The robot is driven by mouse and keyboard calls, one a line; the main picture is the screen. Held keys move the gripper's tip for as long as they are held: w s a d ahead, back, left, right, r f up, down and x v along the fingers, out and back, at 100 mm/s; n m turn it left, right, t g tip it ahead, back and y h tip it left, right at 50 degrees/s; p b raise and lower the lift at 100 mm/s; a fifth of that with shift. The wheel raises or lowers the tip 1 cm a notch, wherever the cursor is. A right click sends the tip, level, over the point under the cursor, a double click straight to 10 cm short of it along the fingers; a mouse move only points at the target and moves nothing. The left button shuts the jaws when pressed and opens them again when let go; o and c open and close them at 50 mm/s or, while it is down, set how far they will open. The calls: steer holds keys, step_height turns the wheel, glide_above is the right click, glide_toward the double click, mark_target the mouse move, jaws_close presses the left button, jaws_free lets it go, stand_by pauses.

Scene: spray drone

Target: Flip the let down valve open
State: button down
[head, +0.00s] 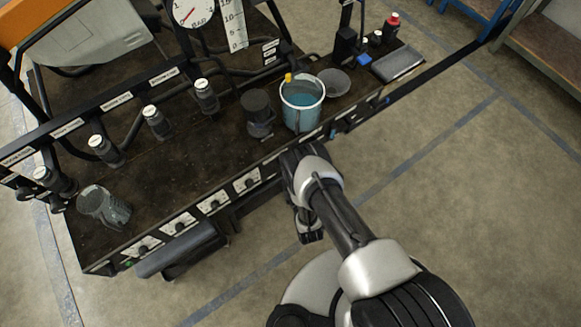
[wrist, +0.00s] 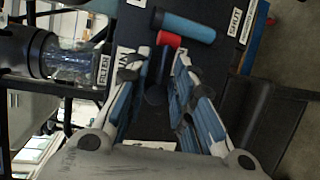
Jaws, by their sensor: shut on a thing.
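In the wrist view the two blue-and-grey fingers of my gripper (wrist: 163,58) point up the picture, drawn close around a dark part with a red piece (wrist: 169,40) at its end. I take this for the let down valve's handle; the fingers hide much of it, and its exact turn is hard to tell. A blue cylindrical grip (wrist: 187,26) lies just beyond the red piece. A label that seems to read SHUT (wrist: 235,22) is to its right. In the head view my arm reaches the bench's front edge, and my fingertips and the valve are hidden there.
The bench top (head: 190,150) carries a bucket of blue liquid (head: 302,108), a dark cup (head: 257,108), a clear jar (head: 103,207) and several capped valves. A filter bowl (wrist: 80,62) stands left of my fingers in the wrist view. Open floor (head: 470,200) lies right of the bench.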

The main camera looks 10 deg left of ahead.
steer(key=shift+s+f, duration=0.1)
steer(key=c, duration=1.7)
jaws_free()
steer(key=v, duration=0.7)
steer(key=shift+s, duration=0.15)
steer(key=shift+d, duration=0.15)
